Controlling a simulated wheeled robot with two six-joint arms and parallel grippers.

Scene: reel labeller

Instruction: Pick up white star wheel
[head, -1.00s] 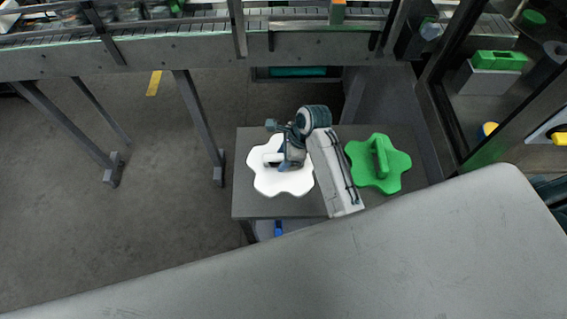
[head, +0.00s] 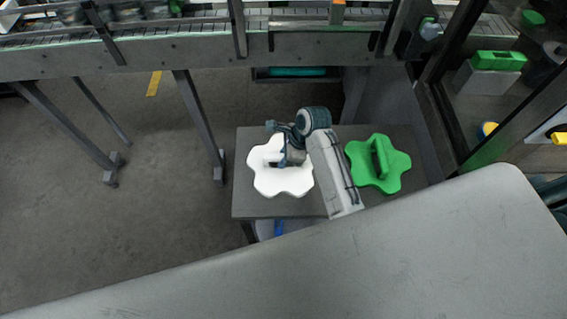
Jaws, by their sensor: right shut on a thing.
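The white star wheel (head: 283,182) lies flat, or nearly so, over the left part of a small dark table (head: 302,206). It has rounded lobes and a raised handle in its middle. My right gripper (head: 283,160) is over the wheel's middle, shut on its handle. My wrist hides part of the handle and the wheel's upper right side. I cannot tell whether the wheel touches the table top. My left gripper is not in view.
A green star wheel (head: 395,163) with a raised handle lies on the same table, just right of my right forearm. A conveyor (head: 150,52) runs along the back. A large grey surface (head: 330,270) fills the front. Open floor lies to the left.

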